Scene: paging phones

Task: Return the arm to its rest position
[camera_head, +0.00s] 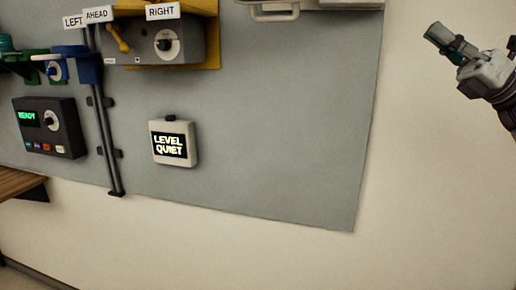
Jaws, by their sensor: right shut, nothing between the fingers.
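My right gripper (440,37) is at the upper right, in front of the cream wall. It is shut and empty, its fingers pointing up and to the left. It is apart from the grey wall panel (290,130) and touches nothing. My left gripper does not show.
The panel carries a white box reading "LEVEL QUIET" (174,142), a dark box reading "READY" (50,127), a grey unit with a dial and yellow lever (185,40), and a blue device (88,68). A wooden ledge (18,184) juts in at left. The cream wall at right is bare.

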